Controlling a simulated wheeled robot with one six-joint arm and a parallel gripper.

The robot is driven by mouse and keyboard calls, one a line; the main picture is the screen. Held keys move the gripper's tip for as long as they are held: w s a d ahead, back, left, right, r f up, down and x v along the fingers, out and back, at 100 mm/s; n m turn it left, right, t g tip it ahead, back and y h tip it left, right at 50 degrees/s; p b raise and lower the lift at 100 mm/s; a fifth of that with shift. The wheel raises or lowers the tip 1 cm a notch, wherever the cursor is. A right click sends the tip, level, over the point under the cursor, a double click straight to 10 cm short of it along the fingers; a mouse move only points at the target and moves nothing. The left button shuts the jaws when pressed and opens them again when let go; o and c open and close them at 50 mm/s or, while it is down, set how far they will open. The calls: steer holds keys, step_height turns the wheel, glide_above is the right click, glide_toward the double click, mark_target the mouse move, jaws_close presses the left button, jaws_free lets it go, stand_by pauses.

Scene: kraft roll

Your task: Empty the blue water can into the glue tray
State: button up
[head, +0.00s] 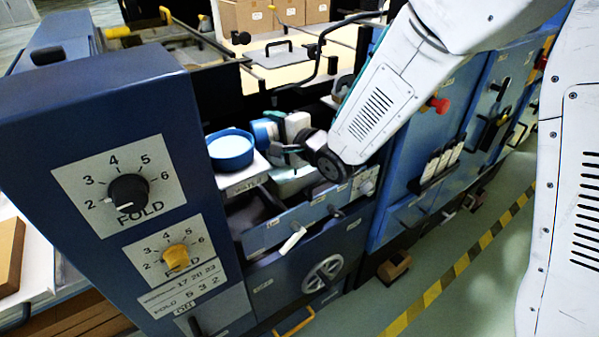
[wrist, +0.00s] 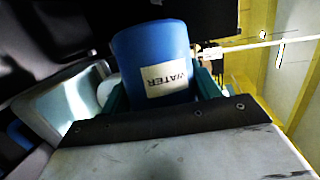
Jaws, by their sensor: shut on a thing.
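The blue water can (wrist: 152,62), with a white WATER label, is between the teal fingers of my gripper (wrist: 160,92) in the wrist view. My gripper is shut on it. In the head view the can (head: 263,132) shows only in part, beside my gripper (head: 272,131), and looks tilted. The gripper hides the rest of it. A pale open tray (head: 293,184), probably the glue tray, lies below my gripper and is partly hidden. It seems to show at the left of the wrist view (wrist: 62,103). No falling water can be made out.
A round blue tub (head: 231,152) stands on a white ledge marked WATER (head: 248,185), close left of the can. The blue machine panel with dials (head: 125,190) rises at left. Thin bars and a black frame lie behind. Green floor (head: 455,290) is open at right.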

steer(key=shift+d+f+m, duration=0.15)
steer(key=shift+f+m, duration=0.1)
steer(key=shift+m, duration=0.15)
stand_by(0.4)
